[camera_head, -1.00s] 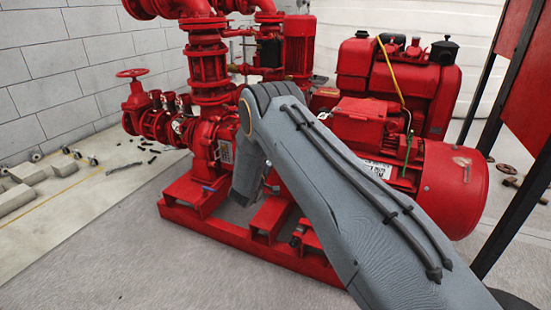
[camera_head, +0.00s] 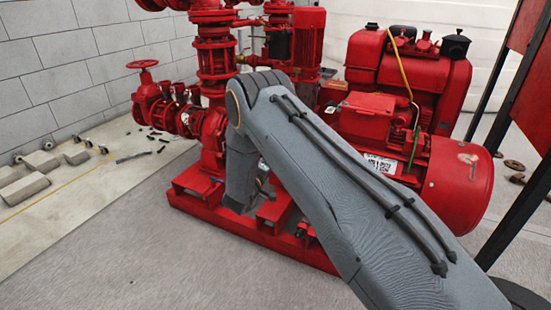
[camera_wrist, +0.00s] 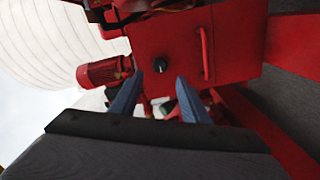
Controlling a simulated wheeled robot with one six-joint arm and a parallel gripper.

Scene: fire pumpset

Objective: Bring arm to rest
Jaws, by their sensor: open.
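My arm (camera_head: 330,180) reaches from the lower right up to a bent elbow in front of the red pumpset, then folds downward. My gripper is hidden from the head view. In the wrist view my gripper (camera_wrist: 157,84) shows two blue-grey fingers spread apart, with nothing held between them. Beyond the fingers is a red panel (camera_wrist: 185,35) with a black knob and a red bar handle (camera_wrist: 206,53). I cannot tell whether the fingers touch anything.
The pumpset has a red base frame (camera_head: 262,233), a valve handwheel (camera_head: 143,64), an engine (camera_head: 405,75) and a large red cylinder (camera_head: 460,190). A black-framed red panel stands at right. Grey blocks (camera_head: 25,188) lie at left. The front left floor is clear.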

